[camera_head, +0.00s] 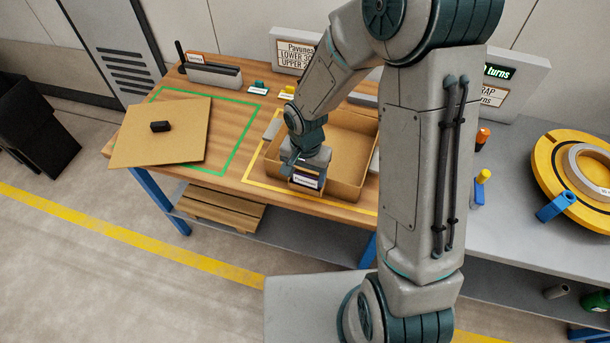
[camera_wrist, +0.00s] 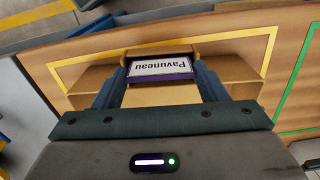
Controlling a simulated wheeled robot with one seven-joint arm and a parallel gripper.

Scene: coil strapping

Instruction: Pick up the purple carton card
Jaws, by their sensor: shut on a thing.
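The purple carton card (camera_wrist: 160,68) has a white face with the word "Pavuneau" and a purple border. My gripper (camera_wrist: 160,76) is shut on it, with one finger on each side of the card in the wrist view. In the head view the card (camera_head: 306,181) shows just below my gripper (camera_head: 306,166), by the near wall of the open cardboard carton (camera_head: 345,188). The carton stands inside the yellow outline on the wooden table. I cannot tell whether the card touches the carton.
A cardboard sheet with a black block (camera_head: 160,126) lies partly over the green outline on the left.

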